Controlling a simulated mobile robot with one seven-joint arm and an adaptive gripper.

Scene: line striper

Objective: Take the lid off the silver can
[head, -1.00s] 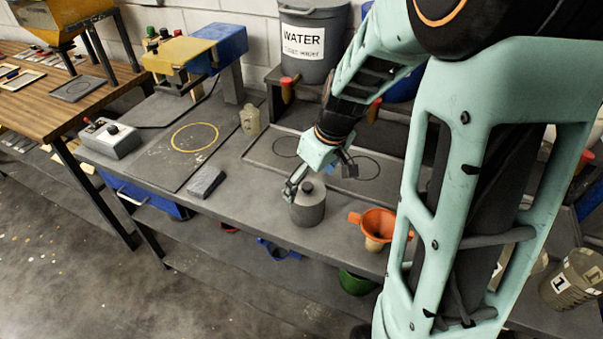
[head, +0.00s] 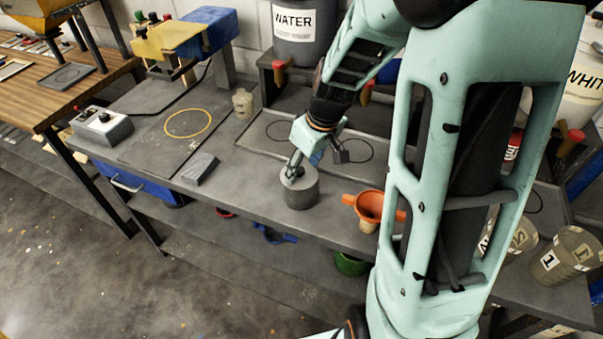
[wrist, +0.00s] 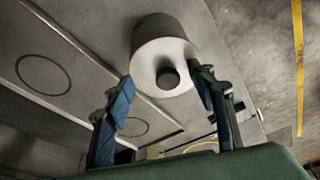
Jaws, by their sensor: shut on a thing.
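The silver can (head: 302,196) stands upright on the grey bench near its front edge. Its round lid (head: 309,179) is on top, with a dark knob in the middle. My gripper (head: 294,173) reaches down onto the top of the can and is shut on the lid. In the wrist view the can (wrist: 165,27) shows behind its pale lid (wrist: 150,62). The blue-padded fingers of my gripper (wrist: 164,84) lie at opposite sides of the lid with the knob between them. The exact contact is hard to see. I see no clear gap between lid and can.
An orange funnel (head: 369,205) stands close to the right of the can. A grey block (head: 200,169) lies to its left, and a small pale bottle (head: 243,103) stands behind. A shallow tray (head: 262,137) lies behind the can.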

